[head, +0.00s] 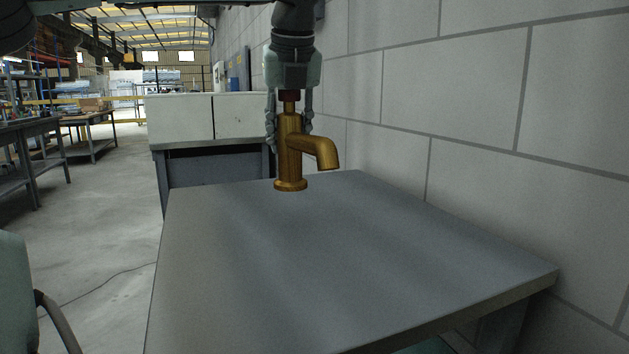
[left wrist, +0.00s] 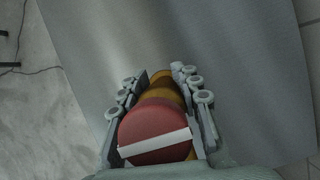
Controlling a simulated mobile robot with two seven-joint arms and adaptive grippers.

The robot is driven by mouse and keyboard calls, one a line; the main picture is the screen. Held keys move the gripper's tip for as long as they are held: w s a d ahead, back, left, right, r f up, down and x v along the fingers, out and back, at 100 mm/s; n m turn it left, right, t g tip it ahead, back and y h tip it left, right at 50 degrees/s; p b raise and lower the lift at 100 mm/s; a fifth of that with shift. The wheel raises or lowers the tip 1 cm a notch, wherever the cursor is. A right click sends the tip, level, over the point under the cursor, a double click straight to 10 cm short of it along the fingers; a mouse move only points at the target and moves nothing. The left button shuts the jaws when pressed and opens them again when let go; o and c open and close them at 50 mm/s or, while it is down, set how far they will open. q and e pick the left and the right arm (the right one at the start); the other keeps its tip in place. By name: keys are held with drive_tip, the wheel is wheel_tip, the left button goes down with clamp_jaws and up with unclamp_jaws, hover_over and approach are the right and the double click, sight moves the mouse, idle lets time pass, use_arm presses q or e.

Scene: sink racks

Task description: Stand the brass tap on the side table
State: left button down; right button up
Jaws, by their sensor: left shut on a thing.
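The brass tap (head: 291,150) is upright in the head view, its spout pointing right and its round base at the bottom. My left gripper (head: 291,125) comes down from above and is shut on the tap's upper part. In the left wrist view the tap (left wrist: 160,88) shows between the fingers of the gripper (left wrist: 160,85), with a red top and white bar nearest the camera. The side table (head: 330,260) is a bare grey top below and in front of the tap. Whether the tap's base touches the table I cannot tell. My right gripper is not in view.
A block wall (head: 480,130) runs along the table's right side. A white-topped cabinet (head: 205,120) stands behind the table. Workbenches (head: 80,130) are at the far left. The table top is clear, with open floor (head: 100,220) to its left.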

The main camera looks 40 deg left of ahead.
use_arm(q)
drive_tip(key=d+f, duration=0.1)
drive_tip(key=f, duration=0.1)
drive_tip(key=w+d+f, duration=0.1)
drive_tip(key=f, duration=0.1)
drive_tip(key=w+d+f, duration=0.1)
drive_tip(key=f, duration=0.1)
drive_tip(key=shift+w+d+f, duration=0.2)
drive_tip(key=shift+d, duration=0.2)
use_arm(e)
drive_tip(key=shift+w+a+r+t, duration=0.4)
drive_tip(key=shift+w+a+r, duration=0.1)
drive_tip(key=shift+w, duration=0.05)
use_arm(q)
drive_tip(key=shift+f, duration=0.1)
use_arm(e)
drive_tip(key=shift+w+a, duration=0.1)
use_arm(q)
drive_tip(key=c, duration=1.1)
unclamp_jaws()
drive_tip(key=shift+o, duration=0.2)
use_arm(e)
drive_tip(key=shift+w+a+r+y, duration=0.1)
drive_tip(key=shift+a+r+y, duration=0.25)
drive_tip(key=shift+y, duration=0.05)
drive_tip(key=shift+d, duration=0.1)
